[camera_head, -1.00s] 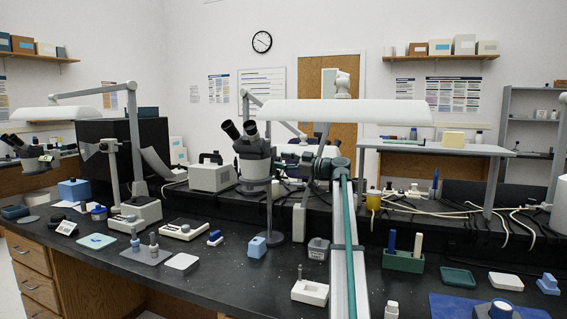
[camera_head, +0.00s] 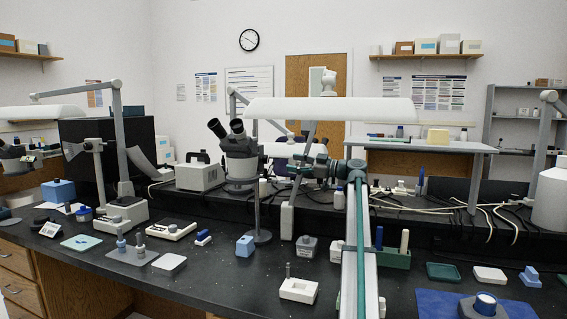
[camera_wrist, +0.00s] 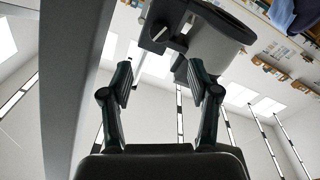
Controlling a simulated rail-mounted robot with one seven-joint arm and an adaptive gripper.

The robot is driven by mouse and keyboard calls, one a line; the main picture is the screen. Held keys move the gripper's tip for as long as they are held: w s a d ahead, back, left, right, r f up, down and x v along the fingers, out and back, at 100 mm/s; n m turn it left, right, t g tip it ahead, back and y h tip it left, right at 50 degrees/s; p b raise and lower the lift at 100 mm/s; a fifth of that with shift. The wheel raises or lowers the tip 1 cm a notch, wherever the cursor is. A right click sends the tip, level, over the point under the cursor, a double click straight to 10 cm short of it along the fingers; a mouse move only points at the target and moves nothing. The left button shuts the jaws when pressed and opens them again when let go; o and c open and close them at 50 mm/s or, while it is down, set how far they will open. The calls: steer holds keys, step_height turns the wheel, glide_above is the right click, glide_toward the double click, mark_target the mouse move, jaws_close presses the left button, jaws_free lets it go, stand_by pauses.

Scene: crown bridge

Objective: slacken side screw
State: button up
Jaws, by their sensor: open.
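The microscope (camera_head: 240,158) stands on a post in the middle of the bench in the head view, its eyepieces tilted up to the left. My gripper (camera_head: 304,170) is to the right of its head, apart from it. In the wrist view, my gripper (camera_wrist: 162,82) has its two dark fingers spread wide with nothing between them. Beyond the fingertips is a grey rounded body (camera_wrist: 222,35) with a dark block and a small knob (camera_wrist: 160,32) on its side; this may be the side screw, but I cannot be sure. No finger visibly touches it.
A long white lamp (camera_head: 330,109) spans above my gripper. A grey power box (camera_head: 208,176) stands left of the microscope. A blue block (camera_head: 245,246), a white block (camera_head: 298,289) and a green holder (camera_head: 394,258) stand on the dark bench. Bare bench (camera_head: 215,285) shows at the front.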

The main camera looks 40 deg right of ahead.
steer(key=shift+v, duration=1)
